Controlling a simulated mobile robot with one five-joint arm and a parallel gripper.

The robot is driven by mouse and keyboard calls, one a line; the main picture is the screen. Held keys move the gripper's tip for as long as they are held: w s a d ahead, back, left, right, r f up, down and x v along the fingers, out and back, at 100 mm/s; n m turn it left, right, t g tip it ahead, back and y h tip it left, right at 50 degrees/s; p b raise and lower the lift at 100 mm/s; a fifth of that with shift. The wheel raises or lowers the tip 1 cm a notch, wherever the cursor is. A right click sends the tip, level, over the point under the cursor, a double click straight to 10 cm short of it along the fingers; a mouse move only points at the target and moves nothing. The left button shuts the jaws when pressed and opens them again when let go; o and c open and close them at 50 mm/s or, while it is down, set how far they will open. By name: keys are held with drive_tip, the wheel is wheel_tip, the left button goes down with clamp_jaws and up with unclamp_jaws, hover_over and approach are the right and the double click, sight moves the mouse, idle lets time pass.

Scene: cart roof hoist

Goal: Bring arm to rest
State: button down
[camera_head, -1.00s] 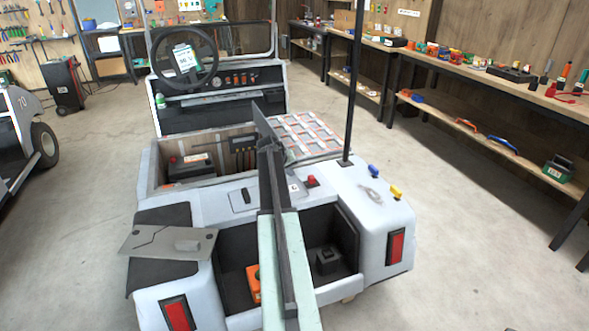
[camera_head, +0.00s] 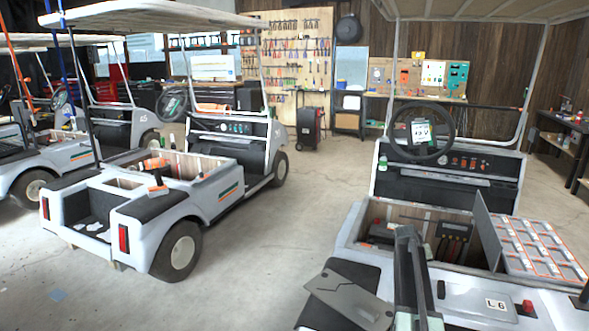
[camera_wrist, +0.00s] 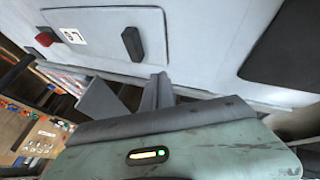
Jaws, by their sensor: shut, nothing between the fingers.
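My arm (camera_head: 415,295) comes in at the bottom right of the head view, over the rear deck of the nearest cart (camera_head: 470,300). My gripper (camera_head: 406,235) is at its far end, in front of the cart's open rear bay, and looks shut and empty. In the wrist view the dark jaws of my gripper (camera_wrist: 155,95) extend beyond the pale green wrist housing. They appear above the cart's pale body panel (camera_wrist: 205,45); whether they touch it cannot be told.
A grey plate (camera_head: 350,300) lies on the cart's rear left corner, left of my arm. A tilted panel and a gridded tray (camera_head: 535,245) are to the right. A second cart (camera_head: 165,215) stands at left. Bare floor (camera_head: 235,280) lies between the carts.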

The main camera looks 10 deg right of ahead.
drive_tip(key=a+n, duration=0.1)
drive_tip(key=a, duration=0.7)
drive_tip(key=w+a+f+y, duration=0.1)
drive_tip(key=a, duration=0.7)
drive_tip(key=w+a+n+y, duration=0.1)
drive_tip(key=a, duration=0.7)
drive_tip(key=shift+w+f+n+t, duration=0.2)
drive_tip(key=shift+f+n+t, duration=0.1)
drive_tip(key=shift+t, duration=0.1)
drive_tip(key=shift+n+y, duration=0.7)
drive_tip(key=shift+y, duration=0.1)
drive_tip(key=s+a, duration=0.1)
drive_tip(key=a, duration=0.3)
drive_tip(key=s+a, duration=0.1)
drive_tip(key=a, duration=0.3)
drive_tip(key=s+a+f, duration=0.1)
drive_tip(key=a, duration=0.3)
drive_tip(key=shift+s+a+f, duration=0.1)
drive_tip(key=shift+s+a, duration=0.15)
drive_tip(key=shift+a, duration=0.15)
drive_tip(key=s+a+f+n+g+y, duration=0.1)
drive_tip(key=s+a+f+g+y, duration=0.2)
drive_tip(key=s+a, duration=1.25)
wheel_tip(320, 180, up, 17)
drive_tip(key=d+p, duration=0.2)
drive_tip(key=p, duration=1.3)
drive_tip(key=shift+p, duration=0.35)
drive_tip(key=shift+s, duration=0.1)
